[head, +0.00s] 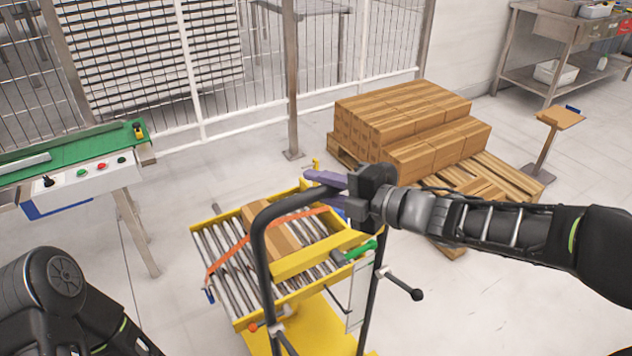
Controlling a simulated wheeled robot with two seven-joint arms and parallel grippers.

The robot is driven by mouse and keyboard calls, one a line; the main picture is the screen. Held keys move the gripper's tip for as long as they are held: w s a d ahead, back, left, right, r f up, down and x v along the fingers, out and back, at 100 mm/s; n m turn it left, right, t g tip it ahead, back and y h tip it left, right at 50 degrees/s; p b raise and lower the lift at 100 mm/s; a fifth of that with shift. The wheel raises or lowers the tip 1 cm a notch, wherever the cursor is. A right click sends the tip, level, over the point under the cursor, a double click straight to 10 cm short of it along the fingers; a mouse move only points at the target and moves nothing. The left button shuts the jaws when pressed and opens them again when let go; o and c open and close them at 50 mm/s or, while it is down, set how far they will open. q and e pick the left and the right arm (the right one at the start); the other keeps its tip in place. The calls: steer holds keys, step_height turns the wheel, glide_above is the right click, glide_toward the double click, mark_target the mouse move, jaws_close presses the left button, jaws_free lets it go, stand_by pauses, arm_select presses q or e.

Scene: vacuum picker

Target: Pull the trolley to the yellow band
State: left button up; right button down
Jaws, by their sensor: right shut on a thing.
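The trolley (228,214) stands in the lower middle of the head view. It has a yellow frame, a roller top, a yellow base and a black tubular handle (262,262). A brown carton (268,238) lies on the rollers, with an orange strap across the top. I cannot make out a yellow band on the floor.
A pallet (510,181) with stacked brown cartons (405,112) stands behind and right of the trolley. A conveyor with a green belt (75,150) and a button panel is at the left. A mesh fence (290,75) runs along the back. Floor is clear between conveyor and trolley.

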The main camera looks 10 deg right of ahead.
steer(key=shift+s+d+f, duration=0.1)
steer(key=shift+s+d, duration=0.1)
steer(key=shift+s, duration=0.35)
arm_select(q)
steer(key=shift+s+d, duration=0.15)
steer(key=shift+s, duration=0.25)
arm_select(e)
steer(key=c, duration=1.2)
jaws_free()
steer(key=shift+w, duration=0.1)
steer(key=p+v, duration=0.1)
steer(key=v, duration=0.6)
steer(key=shift+s+d, duration=0.25)
steer(key=shift+s, duration=0.05)
arm_select(q)
steer(key=shift+r, duration=0.35)
